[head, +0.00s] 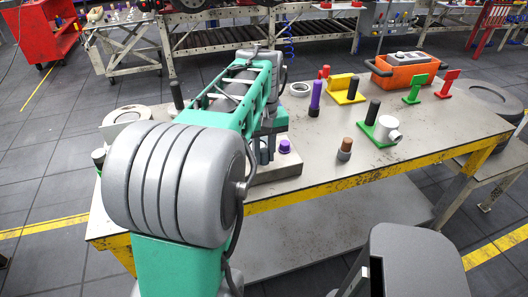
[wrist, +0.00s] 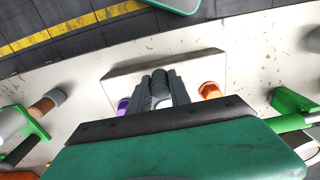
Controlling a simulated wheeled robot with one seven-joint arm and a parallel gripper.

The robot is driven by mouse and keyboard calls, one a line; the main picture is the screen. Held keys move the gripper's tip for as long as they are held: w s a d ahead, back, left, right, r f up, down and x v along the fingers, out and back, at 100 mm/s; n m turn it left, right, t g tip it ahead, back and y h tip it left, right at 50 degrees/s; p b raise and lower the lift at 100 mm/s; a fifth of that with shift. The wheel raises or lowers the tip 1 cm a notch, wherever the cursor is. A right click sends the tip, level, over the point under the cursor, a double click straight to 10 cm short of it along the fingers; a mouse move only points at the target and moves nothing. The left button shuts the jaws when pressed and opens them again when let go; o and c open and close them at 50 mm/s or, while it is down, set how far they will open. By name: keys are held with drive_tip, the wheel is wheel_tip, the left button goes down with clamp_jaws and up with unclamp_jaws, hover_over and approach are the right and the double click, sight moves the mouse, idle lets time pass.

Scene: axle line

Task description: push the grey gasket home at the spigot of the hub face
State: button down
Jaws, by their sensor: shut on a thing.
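My gripper (wrist: 157,88) points down over a light grey block (wrist: 205,66), taken as the hub face, which also shows in the head view (head: 278,172) on the near side of the bench. The fingers are shut on a dark grey rounded piece (wrist: 160,83), taken as the grey gasket. The spigot cannot be told apart from it; the fingers hide the contact, so I cannot tell how the piece is seated. A purple cap (wrist: 123,106) stands on one side of the fingers and an orange one (wrist: 210,91) on the other. In the head view my arm mostly covers the gripper.
The bench (head: 330,165) has a yellow front edge. Bare bench lies between.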

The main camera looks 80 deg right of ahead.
drive_tip(key=shift+f+b, duration=0.5)
drive_tip(key=shift+f, duration=0.45)
drive_tip(key=c, duration=1.1)
unclamp_jaws()
wheel_tip(320, 180, up, 8)
drive_tip(key=shift+f, duration=0.1)
